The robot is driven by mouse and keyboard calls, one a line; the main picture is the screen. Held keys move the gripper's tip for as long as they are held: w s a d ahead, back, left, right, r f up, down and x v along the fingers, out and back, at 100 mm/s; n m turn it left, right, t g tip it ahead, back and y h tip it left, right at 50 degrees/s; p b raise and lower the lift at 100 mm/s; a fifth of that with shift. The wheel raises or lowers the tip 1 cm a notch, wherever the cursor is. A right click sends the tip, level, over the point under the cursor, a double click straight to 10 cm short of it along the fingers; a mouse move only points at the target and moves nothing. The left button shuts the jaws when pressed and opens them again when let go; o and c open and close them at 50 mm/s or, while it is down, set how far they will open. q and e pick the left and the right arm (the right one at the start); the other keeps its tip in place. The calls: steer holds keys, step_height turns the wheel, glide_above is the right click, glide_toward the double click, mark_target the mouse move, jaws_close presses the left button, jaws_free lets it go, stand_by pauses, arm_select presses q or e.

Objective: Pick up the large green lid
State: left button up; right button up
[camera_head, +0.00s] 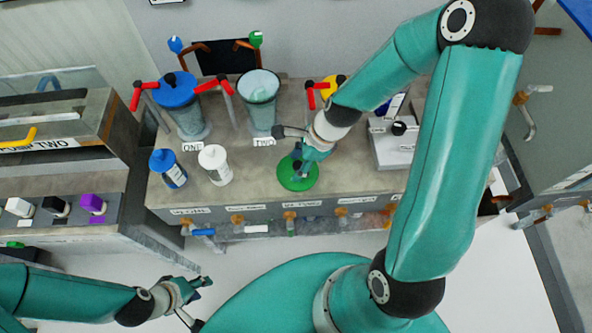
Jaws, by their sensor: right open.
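The large green lid (298,181) lies on the grey bench top near its front edge, right of a white-capped jar. My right gripper (292,152) is open and reaches down over the lid from the upper right. Its lower finger overlaps the lid's middle in the picture, hiding part of it; I cannot tell whether they touch. My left gripper (197,298) is open and empty, low in front of the bench. The clear container labelled TWO (260,112) stands behind the lid with no lid on its top.
Container ONE (190,118) has a blue lid. A blue-capped jar (172,174) and the white-capped jar (217,172) stand left of the green lid. Red-handled valves (312,95) rise behind. A grey device (392,150) stands to the right. Taps and pipes line the bench front.

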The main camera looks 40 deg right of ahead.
steer(key=shift+a+f, duration=0.1)
steer(key=shift+f, duration=0.2)
jaws_close()
steer(key=shift+r, duration=0.1)
